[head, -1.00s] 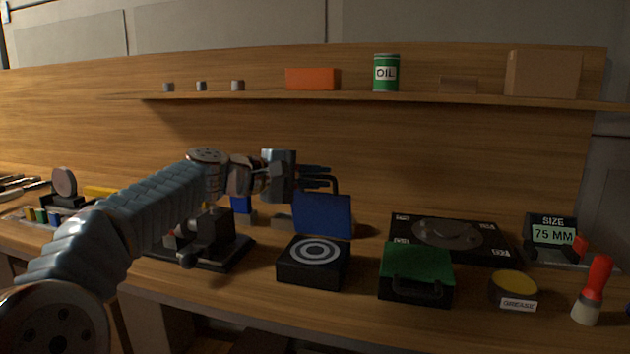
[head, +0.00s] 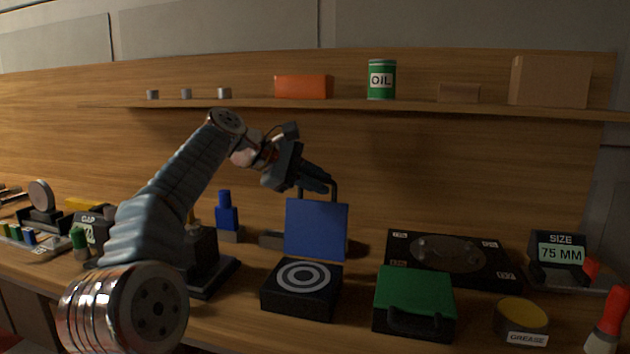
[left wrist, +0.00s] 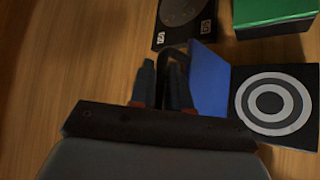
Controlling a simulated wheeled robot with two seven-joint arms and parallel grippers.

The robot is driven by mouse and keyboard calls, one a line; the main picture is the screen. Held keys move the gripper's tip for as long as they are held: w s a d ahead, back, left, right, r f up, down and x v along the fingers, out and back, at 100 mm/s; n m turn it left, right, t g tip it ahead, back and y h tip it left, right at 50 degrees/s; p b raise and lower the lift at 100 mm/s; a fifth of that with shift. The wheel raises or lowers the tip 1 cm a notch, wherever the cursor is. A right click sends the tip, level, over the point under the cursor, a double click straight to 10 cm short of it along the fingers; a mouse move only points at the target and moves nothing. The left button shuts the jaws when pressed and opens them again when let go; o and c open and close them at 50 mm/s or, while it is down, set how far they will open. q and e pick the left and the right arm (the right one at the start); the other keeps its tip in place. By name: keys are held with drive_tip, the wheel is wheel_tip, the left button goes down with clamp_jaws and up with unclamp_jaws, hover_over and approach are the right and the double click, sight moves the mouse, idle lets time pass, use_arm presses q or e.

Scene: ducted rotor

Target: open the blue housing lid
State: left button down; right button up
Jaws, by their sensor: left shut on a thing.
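The blue lid (head: 316,230) stands roughly upright just behind a black box with white rings (head: 301,289). A dark handle (head: 335,190) sticks up from the lid's top edge. My left gripper (head: 318,181) is shut on this handle, above the lid. In the left wrist view the fingers (left wrist: 161,88) are at the handle, the lid (left wrist: 209,82) is seen at a slant, and the ringed box (left wrist: 276,104) is beside it. I cannot tell how the lid joins the box. My right gripper is not in view.
A green case (head: 414,297) stands right of the ringed box, with a black plate (head: 490,262) behind it. A grease tin (head: 521,316) and a size display (head: 560,254) are farther right. A blue bottle (head: 227,212) stands left of the lid. A shelf (head: 420,106) runs above.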

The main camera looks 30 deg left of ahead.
use_arm(q)
drive_tip(key=shift+d+f, duration=0.15)
drive_tip(key=shift+d, duration=0.2)
drive_tip(key=c, duration=1.2)
unclamp_jaws()
drive_tip(key=v, duration=1.4)
drive_tip(key=shift+a, duration=0.25)
